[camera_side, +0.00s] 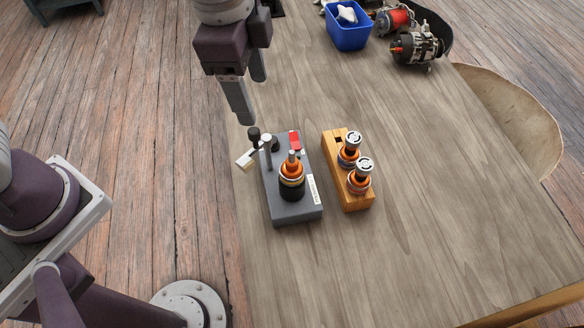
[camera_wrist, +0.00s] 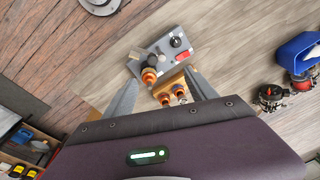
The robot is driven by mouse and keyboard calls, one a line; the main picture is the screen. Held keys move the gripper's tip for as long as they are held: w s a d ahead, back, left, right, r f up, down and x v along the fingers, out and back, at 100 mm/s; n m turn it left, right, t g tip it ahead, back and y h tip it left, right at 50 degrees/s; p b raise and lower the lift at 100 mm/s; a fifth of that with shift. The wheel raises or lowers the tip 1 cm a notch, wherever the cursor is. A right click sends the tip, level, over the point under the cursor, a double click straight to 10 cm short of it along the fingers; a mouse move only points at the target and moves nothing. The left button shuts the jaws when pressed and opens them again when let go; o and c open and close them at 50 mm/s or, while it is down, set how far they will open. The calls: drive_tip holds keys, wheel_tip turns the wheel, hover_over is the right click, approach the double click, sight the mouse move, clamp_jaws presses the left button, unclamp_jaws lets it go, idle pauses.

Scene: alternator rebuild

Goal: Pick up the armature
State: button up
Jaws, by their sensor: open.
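Two armatures with orange windings stand in a wooden block (camera_side: 357,204), one at the rear (camera_side: 349,150) and one at the front (camera_side: 361,178). Another orange-wound part with a black lower body (camera_side: 291,183) stands upright on a grey fixture (camera_side: 297,214). I cannot tell for sure which is the armature of the task. My gripper (camera_side: 252,100) is open and empty, above and behind the grey fixture in the side view. In the wrist view the spread fingers (camera_wrist: 162,76) frame the wooden block (camera_wrist: 186,77) and the part on the fixture (camera_wrist: 148,76), touching neither.
The fixture carries a red piece (camera_side: 295,140), black knobs and a white-ended lever (camera_side: 246,159) at its left. A blue bin (camera_side: 348,38) and alternators (camera_side: 417,47) stand at the far edge. A chair (camera_side: 510,110) is at the right. The table's right and front are clear.

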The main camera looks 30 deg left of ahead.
sight(292, 161)
drive_tip(key=d+f+m, duration=0.1)
drive_tip(key=d+f, duration=0.1)
drive_tip(key=f, duration=0.1)
drive_tip(key=d+f+m+g, duration=0.1)
drive_tip(key=d+f, duration=0.1)
drive_tip(key=f, duration=0.1)
drive_tip(key=d+f+m, duration=0.2)
drive_tip(key=d+f, duration=0.1)
drive_tip(key=shift+w+d, duration=0.1)
drive_tip(key=shift+w, duration=0.2)
drive_tip(key=f, duration=0.7)
drive_tip(key=shift+s+f, duration=0.1)
drive_tip(key=shift+s, duration=0.15)
clamp_jaws()
